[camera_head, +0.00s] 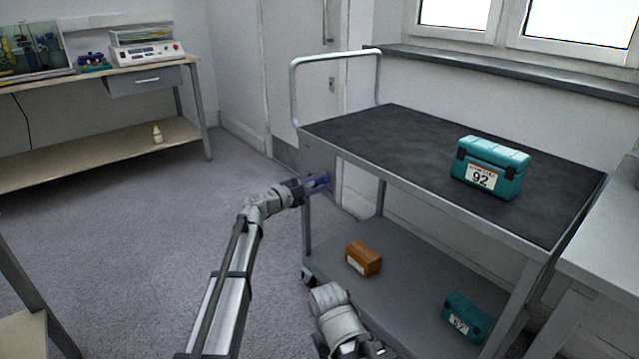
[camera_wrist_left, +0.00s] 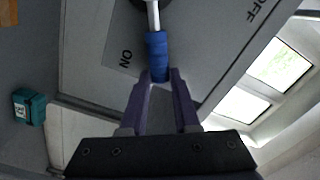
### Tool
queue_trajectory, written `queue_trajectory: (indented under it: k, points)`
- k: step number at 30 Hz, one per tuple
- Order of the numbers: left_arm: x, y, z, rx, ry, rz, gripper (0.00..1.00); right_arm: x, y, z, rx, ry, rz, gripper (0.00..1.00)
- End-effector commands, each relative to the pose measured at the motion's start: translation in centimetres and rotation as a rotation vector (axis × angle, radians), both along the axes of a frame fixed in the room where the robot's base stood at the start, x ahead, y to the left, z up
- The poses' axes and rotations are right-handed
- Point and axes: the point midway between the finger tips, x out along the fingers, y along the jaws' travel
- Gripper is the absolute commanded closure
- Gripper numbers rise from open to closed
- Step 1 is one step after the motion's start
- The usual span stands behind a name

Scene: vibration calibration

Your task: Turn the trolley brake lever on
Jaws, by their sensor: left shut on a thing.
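The trolley (camera_head: 412,192) stands at centre right, with a dark top deck, a lower shelf and a pale push handle. Its brake lever shows in the left wrist view as a pale rod with a blue grip (camera_wrist_left: 157,52), on a grey plate marked ON and OFF. The grip lies close to the ON mark; the OFF mark is farther off at upper right. My left gripper (camera_head: 319,182) is at the trolley's near left corner post. Its purple fingers (camera_wrist_left: 161,78) are shut on the end of the blue grip. Part of my right arm shows at the bottom; its gripper is not visible.
A teal case (camera_head: 492,168) marked 92 sits on the top deck. An orange-brown box (camera_head: 363,258) and another teal case (camera_head: 465,316) sit on the lower shelf. A workbench (camera_head: 130,80) stands at left, a grey table (camera_head: 605,240) at right. The floor left of the trolley is clear.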

Motion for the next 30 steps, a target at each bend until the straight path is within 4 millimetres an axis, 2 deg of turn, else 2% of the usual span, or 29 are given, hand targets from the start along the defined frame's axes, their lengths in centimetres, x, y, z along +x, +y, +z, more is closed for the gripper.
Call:
queue_trajectory:
  k: [1,2,9,20,23,30]
  points:
    - [-0.1,0.0,-0.1,0.006,-0.002,-0.002,1.00,0.0,0.0,0.0,0.000,0.000,0.000,0.50]
    - [-0.2,0.0,-0.1,0.006,-0.002,-0.002,0.67,0.0,0.0,0.0,0.000,0.000,0.000,0.50]
    - [-0.1,0.0,-0.1,0.004,-0.001,-0.001,0.40,0.0,0.0,0.0,0.000,0.000,0.000,0.50]
    - [-0.3,0.3,0.0,0.002,0.000,-0.001,0.40,0.0,0.0,0.0,0.000,0.000,0.000,0.50]
    - [-0.8,0.9,0.0,0.002,0.000,-0.001,0.40,0.0,0.0,0.0,0.000,0.000,0.000,0.50]
    - [-3.0,3.8,-0.1,0.003,-0.001,0.001,0.40,0.0,0.0,0.0,0.000,0.000,0.000,0.50]
